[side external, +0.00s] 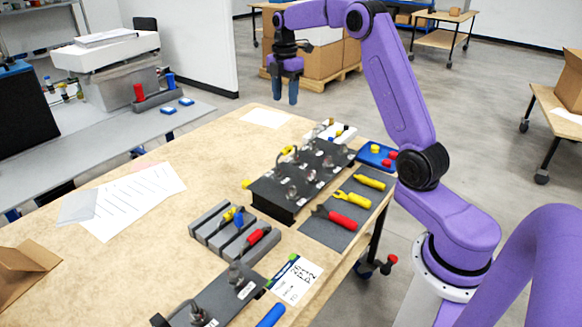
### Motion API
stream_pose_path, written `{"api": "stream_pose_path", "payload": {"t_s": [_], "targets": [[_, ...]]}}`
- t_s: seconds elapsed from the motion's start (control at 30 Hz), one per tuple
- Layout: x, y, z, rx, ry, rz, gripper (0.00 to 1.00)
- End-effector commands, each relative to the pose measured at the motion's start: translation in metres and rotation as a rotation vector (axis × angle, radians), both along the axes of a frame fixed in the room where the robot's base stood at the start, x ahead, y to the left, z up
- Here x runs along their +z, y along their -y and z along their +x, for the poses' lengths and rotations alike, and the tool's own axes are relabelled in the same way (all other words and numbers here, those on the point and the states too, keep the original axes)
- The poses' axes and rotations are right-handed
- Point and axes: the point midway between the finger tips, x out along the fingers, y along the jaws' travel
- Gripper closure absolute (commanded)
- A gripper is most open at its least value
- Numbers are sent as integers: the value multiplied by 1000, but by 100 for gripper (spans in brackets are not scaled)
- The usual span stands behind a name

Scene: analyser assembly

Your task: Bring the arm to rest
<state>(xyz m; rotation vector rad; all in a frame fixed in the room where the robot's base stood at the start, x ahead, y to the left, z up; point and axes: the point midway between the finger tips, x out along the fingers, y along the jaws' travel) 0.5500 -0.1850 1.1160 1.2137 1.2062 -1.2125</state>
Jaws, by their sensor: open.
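My gripper (286,92) is at the upper middle of the side external view, at the end of my purple arm. Its two blue-grey fingers point down and are a little apart, with nothing between them. It hangs in the air, apart from everything on the table, in front of the cardboard boxes in the background. The wooden-topped table (165,230) lies below it. A black analyser panel (274,205) with several clear and metal fittings stands near the table's right side.
A grey slotted block (232,238) holds red, blue and yellow parts. A grey mat (318,233) carries hand tools. A blue tray (364,158) sits at the right edge. A second dark panel (215,300) is in front.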

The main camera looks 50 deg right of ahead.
Motion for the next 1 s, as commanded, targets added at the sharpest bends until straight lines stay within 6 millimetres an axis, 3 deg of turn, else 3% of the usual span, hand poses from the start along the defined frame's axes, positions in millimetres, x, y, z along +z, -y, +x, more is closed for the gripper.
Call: {"api": "stream_pose_path", "payload": {"t_s": [0.13,0.23,0.47,0.7,1.0], "targets": [[4,-38,-6,-18,2,0,51],[6,-77,-18,-47,4,0,51],[8,-160,-66,-126,9,3,51],[4,-222,-139,-210,12,8,51],[-9,-259,-246,-314,13,17,51]]}}
